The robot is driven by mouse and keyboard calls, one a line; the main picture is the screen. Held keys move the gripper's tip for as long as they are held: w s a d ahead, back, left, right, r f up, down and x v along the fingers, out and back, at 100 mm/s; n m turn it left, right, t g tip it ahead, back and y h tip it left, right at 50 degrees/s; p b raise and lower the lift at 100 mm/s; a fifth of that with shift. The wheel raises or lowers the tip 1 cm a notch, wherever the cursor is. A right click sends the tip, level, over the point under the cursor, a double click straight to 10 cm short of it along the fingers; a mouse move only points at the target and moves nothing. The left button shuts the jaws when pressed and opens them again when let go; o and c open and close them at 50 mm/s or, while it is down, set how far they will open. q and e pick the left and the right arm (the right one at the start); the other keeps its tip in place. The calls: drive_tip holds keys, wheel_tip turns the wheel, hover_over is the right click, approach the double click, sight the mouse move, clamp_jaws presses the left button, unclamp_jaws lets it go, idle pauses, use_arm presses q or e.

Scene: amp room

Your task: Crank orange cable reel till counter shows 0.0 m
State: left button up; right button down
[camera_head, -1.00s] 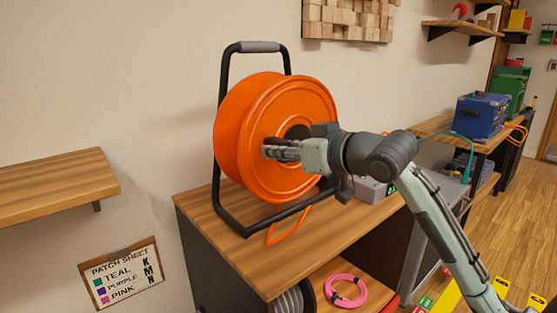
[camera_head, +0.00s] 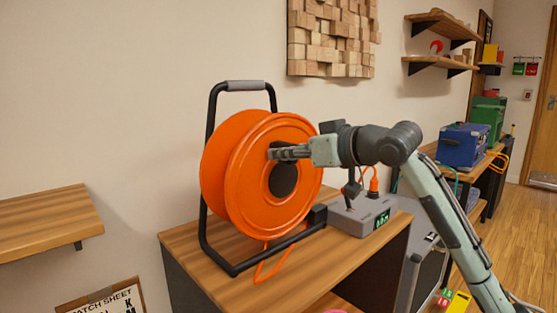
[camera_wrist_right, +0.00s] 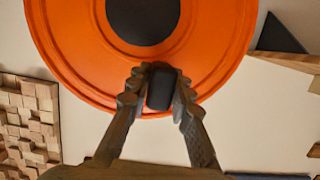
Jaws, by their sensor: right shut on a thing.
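The orange cable reel (camera_head: 240,185) stands upright in a black tube frame on a wooden bench. Its round face and dark hub (camera_head: 283,180) show in the head view. My right gripper (camera_head: 274,153) is at the reel's face, above the hub. In the right wrist view my right gripper (camera_wrist_right: 160,88) is shut on the dark crank knob (camera_wrist_right: 161,88), with a finger on each side. A grey box (camera_head: 360,213) with a small lit green display (camera_head: 382,219) stands right of the reel; its digits are too small to read. My left gripper is not in view.
The bench top (camera_head: 190,242) is bare at its left front. An orange cable (camera_head: 268,262) hangs from the reel's base. A blue amp (camera_head: 462,147) and a green case (camera_head: 487,118) stand on a bench behind. A wooden shelf (camera_head: 45,222) juts out at left.

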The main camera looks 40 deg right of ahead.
drive_tip(key=d, duration=0.3)
drive_tip(key=d+r, duration=0.1)
drive_tip(key=d, duration=0.1)
drive_tip(key=shift+w, duration=0.2)
drive_tip(key=c, duration=1.7)
unclamp_jaws()
drive_tip(key=shift+d, duration=0.1)
drive_tip(key=o, duration=0.5)
drive_tip(key=shift+w+d+f, duration=0.1)
drive_tip(key=shift+d+f, duration=0.1)
drive_tip(key=shift+d, duration=0.1)
drive_tip(key=shift+a, duration=0.1)
drive_tip(key=shift+s, duration=0.2)
